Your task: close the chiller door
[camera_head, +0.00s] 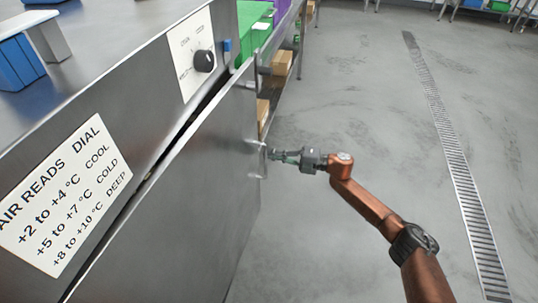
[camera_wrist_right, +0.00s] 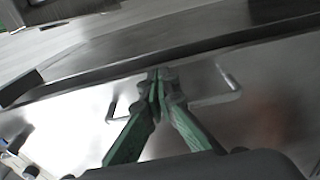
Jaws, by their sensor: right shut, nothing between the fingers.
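The chiller door (camera_head: 185,190) is a plain steel panel that stands slightly ajar. A dark gap shows along its top edge below the chiller body (camera_head: 140,75). The door handle (camera_head: 263,160) is a metal bar at the door's right side; it also shows in the right wrist view (camera_wrist_right: 228,97). My right gripper (camera_head: 273,154) is at the handle with its green fingers together and nothing between them. In the right wrist view its fingertips (camera_wrist_right: 157,80) lie across the middle of the handle; I cannot tell whether they touch it. My left gripper is not in view.
A dial plate with a black knob (camera_head: 204,61) and a temperature label (camera_head: 65,195) are on the chiller front. Blue containers (camera_head: 18,62) stand on top. A shelf with cardboard boxes (camera_head: 282,63) is beyond the door. The floor right of the door is clear, with a drain grate (camera_head: 455,160).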

